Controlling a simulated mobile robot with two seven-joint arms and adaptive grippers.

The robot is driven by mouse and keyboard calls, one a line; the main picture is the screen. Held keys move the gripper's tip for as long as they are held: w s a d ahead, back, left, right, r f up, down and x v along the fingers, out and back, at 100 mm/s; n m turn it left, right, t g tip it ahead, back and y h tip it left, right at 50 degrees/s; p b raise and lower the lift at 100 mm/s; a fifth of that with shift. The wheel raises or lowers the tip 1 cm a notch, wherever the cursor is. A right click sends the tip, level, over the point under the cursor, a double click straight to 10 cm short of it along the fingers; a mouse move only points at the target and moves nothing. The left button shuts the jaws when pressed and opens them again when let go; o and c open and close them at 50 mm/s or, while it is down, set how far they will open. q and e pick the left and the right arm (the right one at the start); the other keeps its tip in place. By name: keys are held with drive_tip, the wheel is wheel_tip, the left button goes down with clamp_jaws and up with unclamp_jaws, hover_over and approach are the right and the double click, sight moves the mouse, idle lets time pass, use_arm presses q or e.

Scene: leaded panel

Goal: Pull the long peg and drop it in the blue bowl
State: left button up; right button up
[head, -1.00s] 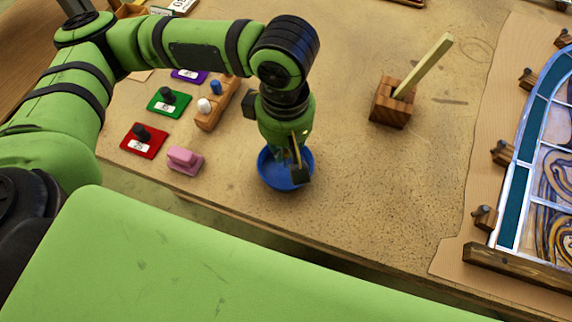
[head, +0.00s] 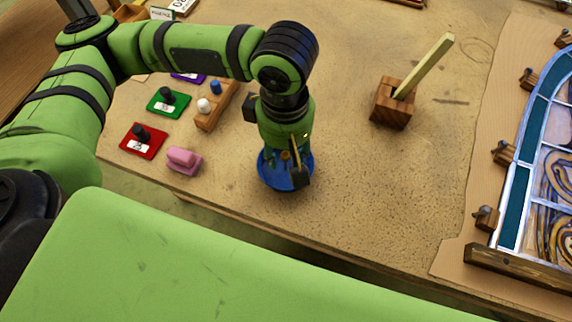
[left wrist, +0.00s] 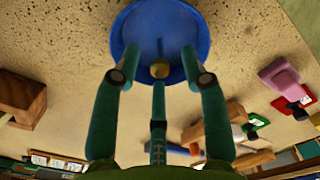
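My left gripper (head: 288,172) points down over the blue bowl (head: 266,180). In the left wrist view, its fingers (left wrist: 160,70) are spread apart with the bowl (left wrist: 125,30) beyond them. A small tan, round-ended thing (head: 285,157) shows at the bowl between the fingers; I cannot tell for sure that it is the long peg. A wooden rack (head: 226,96) left of the bowl holds a white peg (head: 203,105) and a blue peg (head: 215,87). My right gripper is not in view.
A wooden block (head: 391,106) holding a pale stick (head: 427,64) stands to the right. The leaded panel (head: 540,160) lies far right.

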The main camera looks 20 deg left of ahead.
use_arm(q)
drive_tip(key=shift+r, duration=0.25)
wheel_tip(320, 180, up, 12)
drive_tip(key=shift+f, duration=0.2)
